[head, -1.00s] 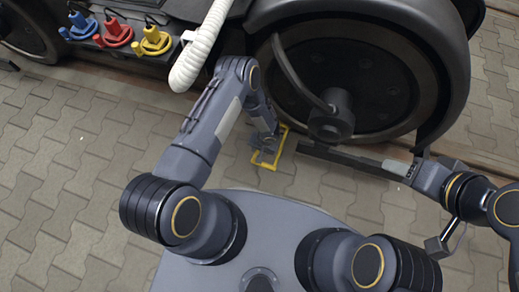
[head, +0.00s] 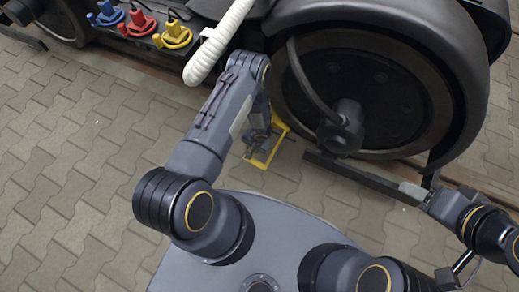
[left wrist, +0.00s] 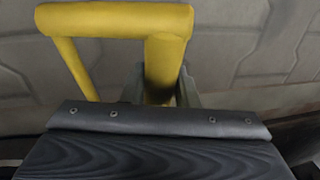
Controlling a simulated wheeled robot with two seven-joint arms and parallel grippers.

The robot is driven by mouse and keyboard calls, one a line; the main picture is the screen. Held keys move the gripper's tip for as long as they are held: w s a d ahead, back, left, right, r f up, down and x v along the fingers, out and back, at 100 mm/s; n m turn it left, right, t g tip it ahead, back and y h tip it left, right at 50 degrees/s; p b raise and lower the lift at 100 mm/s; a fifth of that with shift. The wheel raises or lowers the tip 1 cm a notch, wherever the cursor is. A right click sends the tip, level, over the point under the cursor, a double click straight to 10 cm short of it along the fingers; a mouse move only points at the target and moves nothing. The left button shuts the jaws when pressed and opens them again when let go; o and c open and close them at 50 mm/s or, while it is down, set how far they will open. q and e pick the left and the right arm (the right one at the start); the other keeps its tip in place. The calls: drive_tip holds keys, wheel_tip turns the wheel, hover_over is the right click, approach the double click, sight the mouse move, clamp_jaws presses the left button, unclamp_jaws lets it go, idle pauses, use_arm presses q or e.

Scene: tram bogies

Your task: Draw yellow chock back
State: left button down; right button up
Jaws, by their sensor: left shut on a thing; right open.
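The yellow chock (head: 259,161) shows in the head view as a yellow frame low on the paving, at the lower left of the large dark wheel (head: 400,85). My left gripper (head: 260,140) is shut on it; the arm partly covers it. In the left wrist view its yellow tubular bars (left wrist: 110,20) fill the top, and one bar passes between the grey fingers (left wrist: 160,88). Whether the chock touches the wheel or the ground is hard to tell. My right gripper (head: 414,191) is open, low at the right beside a dark bar.
The dark bar (head: 350,173) runs low in front of the wheel. A white corrugated hose (head: 215,45) hangs above my left arm. Blue (head: 106,14), red (head: 138,22) and yellow (head: 174,35) plugs sit on the vehicle's side. The paving (head: 70,170) at left is clear.

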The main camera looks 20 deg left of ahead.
use_arm(q)
drive_tip(key=shift+w+a, duration=0.15)
drive_tip(key=shift+a, duration=0.2)
drive_tip(key=c, duration=1.1)
unclamp_jaws()
drive_tip(key=shift+d+r, duration=0.1)
drive_tip(key=shift+r, duration=0.05)
drive_tip(key=r+p, duration=0.1)
drive_tip(key=r, duration=0.1)
drive_tip(key=d+r+p, duration=0.1)
drive_tip(key=r, duration=0.2)
drive_tip(key=r+p, duration=0.1)
drive_tip(key=r, duration=0.1)
drive_tip(key=shift+d+r, duration=0.15)
drive_tip(key=shift+r, duration=0.1)
drive_tip(key=shift+s+f, duration=0.1)
drive_tip(key=shift+s, duration=0.15)
